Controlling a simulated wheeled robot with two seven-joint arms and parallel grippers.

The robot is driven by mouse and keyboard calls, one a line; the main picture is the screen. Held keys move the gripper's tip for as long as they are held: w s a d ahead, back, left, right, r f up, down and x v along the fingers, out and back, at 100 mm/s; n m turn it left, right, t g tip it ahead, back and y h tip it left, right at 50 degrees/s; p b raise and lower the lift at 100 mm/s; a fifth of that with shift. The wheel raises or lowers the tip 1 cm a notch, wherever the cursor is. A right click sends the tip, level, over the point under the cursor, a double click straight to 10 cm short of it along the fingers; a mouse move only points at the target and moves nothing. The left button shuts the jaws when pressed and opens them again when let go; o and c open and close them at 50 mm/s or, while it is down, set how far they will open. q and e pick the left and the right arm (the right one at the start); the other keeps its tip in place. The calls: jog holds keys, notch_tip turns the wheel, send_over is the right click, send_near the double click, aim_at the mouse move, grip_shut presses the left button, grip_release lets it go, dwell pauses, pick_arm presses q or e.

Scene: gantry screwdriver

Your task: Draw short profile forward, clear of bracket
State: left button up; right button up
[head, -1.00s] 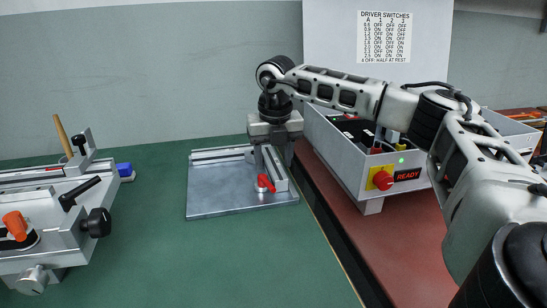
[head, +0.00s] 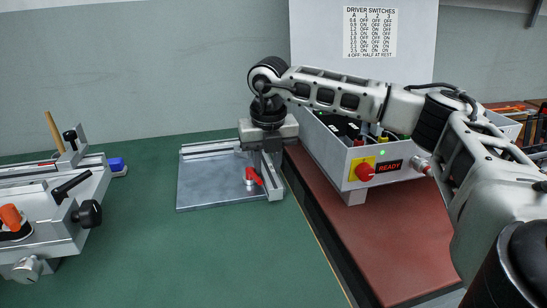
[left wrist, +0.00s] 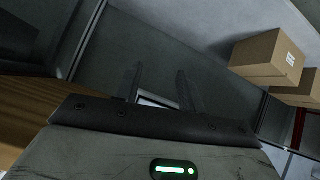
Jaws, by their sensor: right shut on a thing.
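The short profile (head: 271,182) is a pale aluminium bar along the right side of the grey plate (head: 208,188). Its near end is around the plate's front edge. My right gripper (head: 265,151) is above its far part, pointing down and shut on it. A longer profile (head: 208,148) lies along the plate's back edge. I cannot make out the bracket; the right gripper covers that corner. A red-handled clamp (head: 252,177) stands just left of the short profile. My left gripper (left wrist: 158,90) shows only in the left wrist view, with its fingers apart and nothing clearly between them.
A control box (head: 363,155) with a red knob and READY display stands on the right, on a reddish surface (head: 350,238). A metal fixture (head: 60,205) with black knobs stands at left. The green bench (head: 200,255) in front of the plate is clear.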

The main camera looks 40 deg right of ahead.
aim_at(270, 175)
pick_arm(q)
jog(key=shift+d+r, duration=0.1)
jog(key=shift+r, duration=0.05)
pick_arm(e)
jog(key=shift+s+a, duration=0.2)
jog(key=shift+s, duration=0.15)
jog(key=o, duration=1.1)
jog(key=shift+a, duration=0.2)
jog(key=shift+r, duration=0.1)
pick_arm(q)
jog(key=shift+t, duration=0.5)
jog(key=r+p, duration=0.1)
jog(key=r, duration=0.1)
jog(key=a+r+p, duration=0.1)
jog(key=r+p, duration=0.1)
jog(key=r, duration=0.1)
jog(key=shift+s+a, duration=0.2)
pick_arm(e)
jog(key=r, duration=0.5)
jog(key=s+r, duration=0.1)
jog(key=r, duration=0.9)
jog(key=shift+s+r, duration=0.35)
jog(key=shift+s, duration=0.05)
